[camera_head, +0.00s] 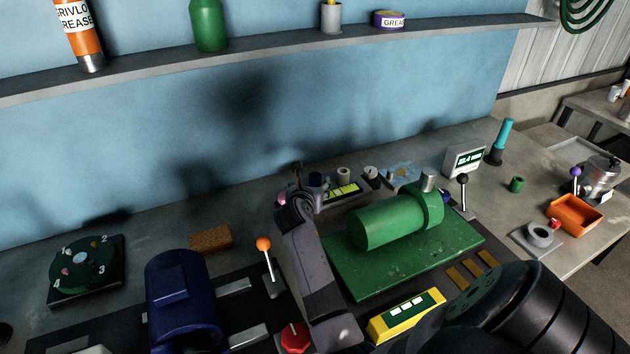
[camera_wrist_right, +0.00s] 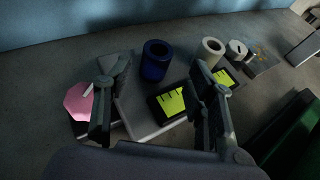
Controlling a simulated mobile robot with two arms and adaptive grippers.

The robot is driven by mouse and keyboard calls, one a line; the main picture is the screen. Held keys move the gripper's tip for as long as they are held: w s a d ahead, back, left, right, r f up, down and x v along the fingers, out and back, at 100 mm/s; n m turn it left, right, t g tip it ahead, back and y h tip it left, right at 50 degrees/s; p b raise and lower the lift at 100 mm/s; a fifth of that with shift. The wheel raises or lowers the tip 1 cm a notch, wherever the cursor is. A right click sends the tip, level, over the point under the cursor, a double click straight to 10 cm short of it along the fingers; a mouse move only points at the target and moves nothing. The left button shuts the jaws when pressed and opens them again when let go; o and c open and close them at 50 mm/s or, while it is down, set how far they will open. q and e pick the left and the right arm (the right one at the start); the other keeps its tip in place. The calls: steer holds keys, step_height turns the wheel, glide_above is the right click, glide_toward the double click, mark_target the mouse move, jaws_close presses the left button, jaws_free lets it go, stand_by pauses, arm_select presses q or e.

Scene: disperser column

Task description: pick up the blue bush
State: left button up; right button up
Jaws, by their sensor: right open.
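In the head view the bush (camera_head: 315,179) is small and partly hidden by my gripper. My right gripper (camera_head: 298,180) is over the bench near the bush. In the wrist view the right gripper (camera_wrist_right: 152,78) is open, with one finger to the left and one to the right of the bush. The bush appears beyond the fingertips, and nothing is held. My left gripper is not in view.
A grey tray (camera_wrist_right: 145,125) with black and yellow blocks lies close by. A beige ring (camera_wrist_right: 213,46) and a white cylinder (camera_wrist_right: 237,50) stand right of the bush. The green machine (camera_head: 395,222) is to the right, an orange-knobbed lever (camera_head: 264,245) to the left.

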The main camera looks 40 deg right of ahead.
mark_target(314, 180)
steer(key=shift+x, duration=3.55)
steer(key=shift+w+a, duration=0.15)
steer(key=shift+w, duration=0.05)
steer(key=shift+r, duration=0.1)
steer(key=shift+c, duration=0.5)
jaws_close()
